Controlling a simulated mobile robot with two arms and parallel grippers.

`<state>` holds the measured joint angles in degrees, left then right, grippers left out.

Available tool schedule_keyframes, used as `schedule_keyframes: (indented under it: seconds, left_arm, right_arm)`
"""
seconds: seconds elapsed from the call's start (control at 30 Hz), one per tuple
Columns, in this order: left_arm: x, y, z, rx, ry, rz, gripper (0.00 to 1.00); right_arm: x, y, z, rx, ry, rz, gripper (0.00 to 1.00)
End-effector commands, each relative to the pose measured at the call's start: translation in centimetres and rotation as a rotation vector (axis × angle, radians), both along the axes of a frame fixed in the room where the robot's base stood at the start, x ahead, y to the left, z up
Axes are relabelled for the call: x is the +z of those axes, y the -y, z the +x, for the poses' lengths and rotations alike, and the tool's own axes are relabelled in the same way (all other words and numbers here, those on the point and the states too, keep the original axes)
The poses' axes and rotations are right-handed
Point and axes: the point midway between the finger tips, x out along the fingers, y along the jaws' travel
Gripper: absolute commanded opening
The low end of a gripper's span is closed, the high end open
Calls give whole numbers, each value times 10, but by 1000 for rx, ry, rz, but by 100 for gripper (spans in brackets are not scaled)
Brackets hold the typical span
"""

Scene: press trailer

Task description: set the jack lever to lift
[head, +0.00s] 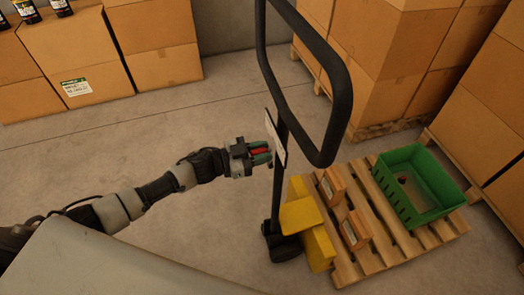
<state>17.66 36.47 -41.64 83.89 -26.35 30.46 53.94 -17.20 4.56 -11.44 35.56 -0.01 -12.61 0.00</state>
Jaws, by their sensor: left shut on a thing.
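A pallet jack stands right of centre, with a black loop handle (340,100) on an upright shaft (276,195). A pale label plate (277,138) is on the shaft just below the loop. My left gripper (266,154) reaches in from the left and is shut at the shaft, beside the plate's lower part. Red and green parts show at its fingers. The jack lever is mostly hidden by the fingers, so its setting cannot be made out. My right gripper is not in view.
The jack's yellow body (301,214) meets a wooden pallet (345,268) carrying a green crate (410,205) and small cardboard boxes (354,230). Large carton stacks stand at the back left (150,35) and right (375,60). The floor (180,120) left of the jack is clear.

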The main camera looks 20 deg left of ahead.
Motion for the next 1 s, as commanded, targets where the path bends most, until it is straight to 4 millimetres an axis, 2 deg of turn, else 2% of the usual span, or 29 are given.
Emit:
schedule_keyframes:
  seconds: [0.37,1.0]
  left_arm:
    - [0,4,-6,-2,76,51,0]
    - [-12,21,-31,-1,471,316,0]
  right_arm:
    - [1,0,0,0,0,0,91]
    - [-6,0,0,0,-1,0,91]
